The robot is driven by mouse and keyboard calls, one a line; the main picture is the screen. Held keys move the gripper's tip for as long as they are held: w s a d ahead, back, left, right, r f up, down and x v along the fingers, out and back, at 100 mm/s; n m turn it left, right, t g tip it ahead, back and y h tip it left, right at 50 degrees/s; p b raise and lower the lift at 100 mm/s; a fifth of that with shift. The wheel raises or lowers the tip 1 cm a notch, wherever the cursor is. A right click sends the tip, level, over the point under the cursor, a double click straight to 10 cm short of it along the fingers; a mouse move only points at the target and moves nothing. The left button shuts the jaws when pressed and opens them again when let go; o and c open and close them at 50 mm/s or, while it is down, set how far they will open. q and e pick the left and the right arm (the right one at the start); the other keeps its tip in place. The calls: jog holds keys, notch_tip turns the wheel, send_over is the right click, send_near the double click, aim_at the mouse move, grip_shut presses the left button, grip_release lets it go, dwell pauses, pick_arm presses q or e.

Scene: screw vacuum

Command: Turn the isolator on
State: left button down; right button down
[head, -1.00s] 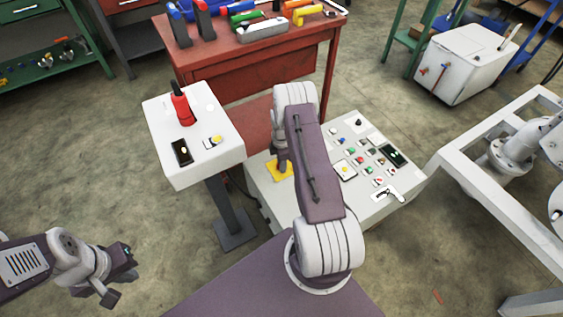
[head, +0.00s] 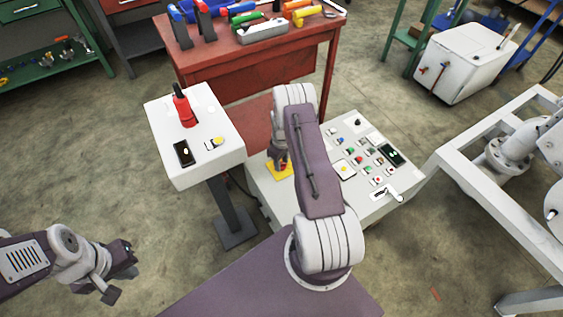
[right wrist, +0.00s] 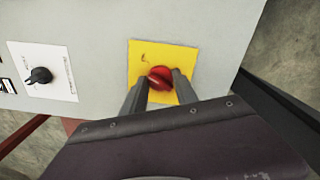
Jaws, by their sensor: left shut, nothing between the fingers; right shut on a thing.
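The isolator is a red rotary knob (right wrist: 160,78) on a yellow plate (right wrist: 146,55) on the grey panel. My right gripper (right wrist: 159,86) is shut on the knob, with one dark finger on each side of it. The knob's grip looks tilted in the right wrist view. In the head view the yellow plate (head: 272,170) shows beneath my right gripper (head: 281,157), and a bit of red shows between the fingers. My arm covers part of the panel there. My left gripper (head: 124,274) is shut and empty at the lower left, away from the panel.
A black selector knob (right wrist: 41,75) sits on a white label beside the isolator. The control panel (head: 347,215) carries several buttons right of my arm. A white pedestal box (head: 215,167) with a red-and-black handle (head: 184,108) stands left. A red workbench (head: 250,75) is behind.

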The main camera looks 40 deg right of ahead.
aim_at(282, 164)
jog(key=shift+m, duration=1.9)
jog(key=c, duration=0.9)
grip_release()
jog(key=shift+c, duration=0.2)
notch_tip(282, 164, up, 9)
jog(key=p, duration=0.3)
